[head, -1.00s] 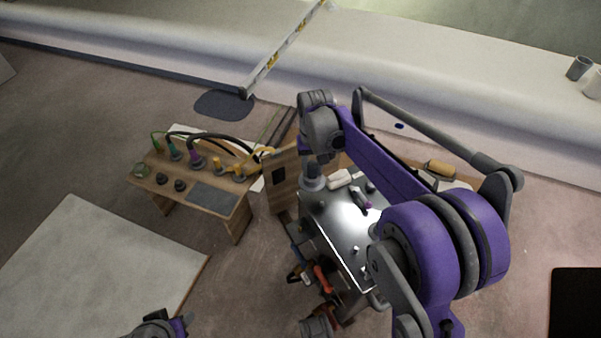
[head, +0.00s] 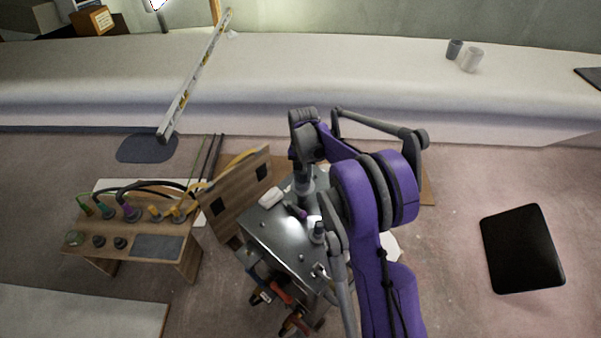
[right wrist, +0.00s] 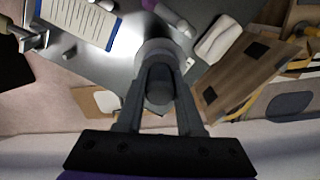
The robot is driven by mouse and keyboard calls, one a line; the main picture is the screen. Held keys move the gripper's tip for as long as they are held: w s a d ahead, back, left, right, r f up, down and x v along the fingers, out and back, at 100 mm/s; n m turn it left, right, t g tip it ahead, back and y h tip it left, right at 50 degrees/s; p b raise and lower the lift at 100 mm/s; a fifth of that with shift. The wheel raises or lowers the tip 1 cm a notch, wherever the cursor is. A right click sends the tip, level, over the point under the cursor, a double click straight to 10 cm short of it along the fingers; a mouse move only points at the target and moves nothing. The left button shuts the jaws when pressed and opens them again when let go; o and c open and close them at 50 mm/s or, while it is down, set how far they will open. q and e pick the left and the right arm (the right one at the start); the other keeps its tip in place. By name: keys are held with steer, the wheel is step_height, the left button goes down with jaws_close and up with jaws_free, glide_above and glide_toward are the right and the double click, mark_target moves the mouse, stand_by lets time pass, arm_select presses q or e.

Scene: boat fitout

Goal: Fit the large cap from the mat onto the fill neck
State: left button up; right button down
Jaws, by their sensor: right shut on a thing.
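My right gripper (head: 303,180) is at the far corner of the shiny metal cart top (head: 285,242). In the right wrist view its fingers (right wrist: 160,82) are shut on a dark grey rounded piece (right wrist: 159,94), which may be the large cap. A wider grey cylinder (right wrist: 154,47) shows just beyond the fingertips; I cannot tell whether the two touch. A dark grey mat (head: 157,246) lies bare on the wooden bench at left, beside two dark caps (head: 120,242). I cannot tell for sure which part is the fill neck. My left gripper is not in view.
The cart top holds a white block (head: 270,197) and a purple-and-grey piece (head: 295,210). Hoses rise from the bench fittings. Floor at right is mostly clear.

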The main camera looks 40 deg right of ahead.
mark_target(303, 185)
step_height(303, 185, down, 4)
steer(key=shift+r+b, duration=0.25)
steer(key=shift+b, duration=0.6)
steer(key=shift+r, duration=0.1)
steer(key=shift+f, duration=0.25)
steer(key=shift+f+b, duration=0.5)
steer(key=shift+f, duration=0.2)
stand_by(0.6)
steer(key=shift+f+b, duration=0.45)
steer(key=shift+c, duration=2.3)
jaws_free()
steer(key=shift+o, duration=0.3)
